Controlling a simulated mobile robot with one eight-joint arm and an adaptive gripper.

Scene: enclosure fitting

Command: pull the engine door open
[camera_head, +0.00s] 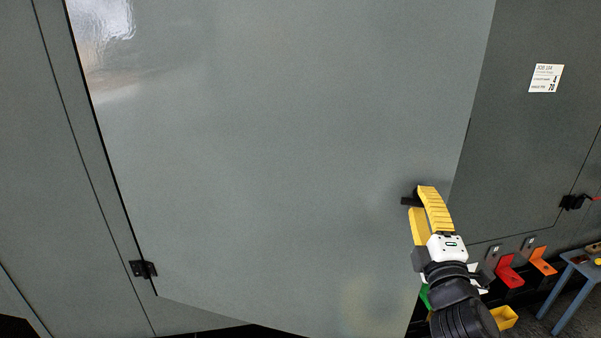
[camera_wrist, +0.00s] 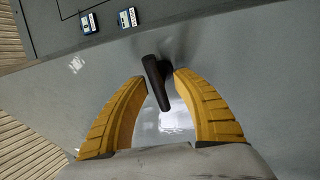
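The engine door (camera_head: 290,150) is a large grey panel filling the middle of the head view, with a black hinge (camera_head: 143,268) at its lower left. It stands ajar, its right edge out in front of the enclosure. Its black handle (camera_head: 407,201) is near the lower right edge, partly hidden by my gripper. My gripper (camera_head: 421,197) has yellow ribbed fingers and is at the handle. In the wrist view, the handle (camera_wrist: 157,82) lies between the parted fingertips (camera_wrist: 161,77), with a small gap visible at the right finger. Contact on the left is unclear.
The grey enclosure wall with a white job label (camera_head: 546,78) and a black latch (camera_head: 572,202) is at the right. Red (camera_head: 509,272) and orange (camera_head: 541,262) bins and a blue table (camera_head: 581,268) stand at lower right. Wooden floor (camera_wrist: 30,140) shows in the wrist view.

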